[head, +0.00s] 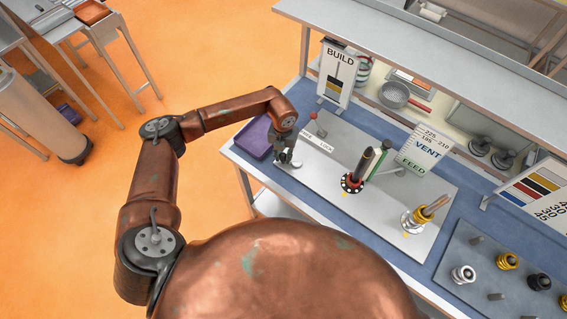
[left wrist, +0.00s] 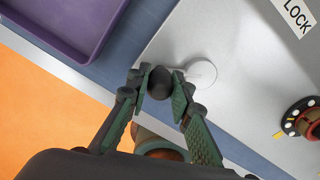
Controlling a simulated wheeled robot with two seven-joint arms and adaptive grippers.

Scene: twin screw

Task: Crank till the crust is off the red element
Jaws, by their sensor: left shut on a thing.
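My left gripper (head: 285,156) is low over the left end of the light metal plate. In the left wrist view its green-padded fingers (left wrist: 159,84) are closed around a round black knob (left wrist: 160,86). A pale arm joins the knob to a round white hub (left wrist: 201,74), which looks like the crank; the hub also shows in the head view (head: 297,163). A reddish-brown part stands in a black ring with pale dots (head: 352,184), with a dark upright piece (head: 364,163) above it. I cannot make out the crust. My right gripper is not in view.
A purple tray (head: 253,138) lies left of the plate. A red-knobbed lever (head: 314,116) stands near the LOCK label (head: 316,141). A gold-collared post (head: 413,221) stands to the right. Several fittings fill the right board.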

